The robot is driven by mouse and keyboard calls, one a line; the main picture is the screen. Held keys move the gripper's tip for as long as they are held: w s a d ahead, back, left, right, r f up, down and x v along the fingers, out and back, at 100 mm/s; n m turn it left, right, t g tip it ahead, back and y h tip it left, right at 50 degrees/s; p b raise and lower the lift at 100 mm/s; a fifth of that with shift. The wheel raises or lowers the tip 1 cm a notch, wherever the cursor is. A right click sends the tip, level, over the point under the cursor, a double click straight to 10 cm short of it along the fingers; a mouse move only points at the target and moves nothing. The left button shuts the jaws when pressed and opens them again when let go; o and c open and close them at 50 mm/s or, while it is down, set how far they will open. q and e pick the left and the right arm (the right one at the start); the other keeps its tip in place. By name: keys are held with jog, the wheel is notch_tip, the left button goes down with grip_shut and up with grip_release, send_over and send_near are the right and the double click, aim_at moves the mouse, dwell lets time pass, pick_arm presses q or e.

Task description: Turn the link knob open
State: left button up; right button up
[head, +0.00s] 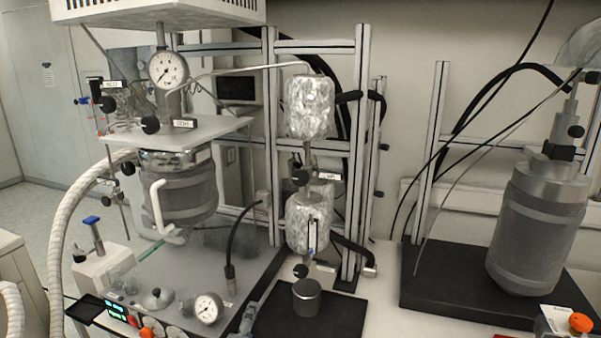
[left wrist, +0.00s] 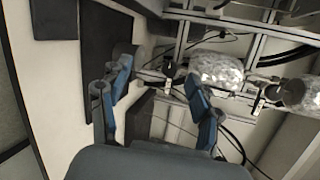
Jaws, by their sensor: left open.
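Two foil-wrapped vessels stand one above the other on the frame, the upper vessel (head: 309,106) and the lower vessel (head: 309,222). A black knob (head: 304,174) with a small label sits on the pipe between them; its lettering is too small to read, so I cannot be sure it is the link knob. In the left wrist view a similar black knob (left wrist: 258,103) lies between the lower vessel (left wrist: 216,70) and the other foil vessel (left wrist: 302,93). My left gripper (left wrist: 158,75) is open, its blue fingers apart and short of that knob. My right gripper is in neither view.
Another black knob (head: 301,270) is below the lower vessel, above a grey cylinder (head: 307,297) on a black mat (head: 345,318). Metal frame posts (head: 361,150) and cables stand close behind. A reactor with a gauge (head: 168,70) is left, a grey reactor (head: 540,225) right.

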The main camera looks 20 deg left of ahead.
pick_arm(q)
jog(key=w+r+m+t+h, duration=0.1)
jog(key=w+r+m+t, duration=0.5)
jog(key=r+m, duration=0.4)
jog(key=m+t+h, duration=0.2)
jog(key=m+h, duration=0.3)
jog(key=m, duration=0.6)
send_near(299, 181)
jog(key=p+x, duration=0.3)
jog(key=x, duration=0.6)
jog(key=shift+w+r, duration=0.2)
jog(key=shift+w, duration=0.1)
jog(key=shift+w+d+r, duration=0.1)
jog(key=shift+w+r, duration=0.1)
jog(key=shift+w, duration=0.45)
jog(key=shift+y, duration=0.3)
jog(key=c, duration=1.2)
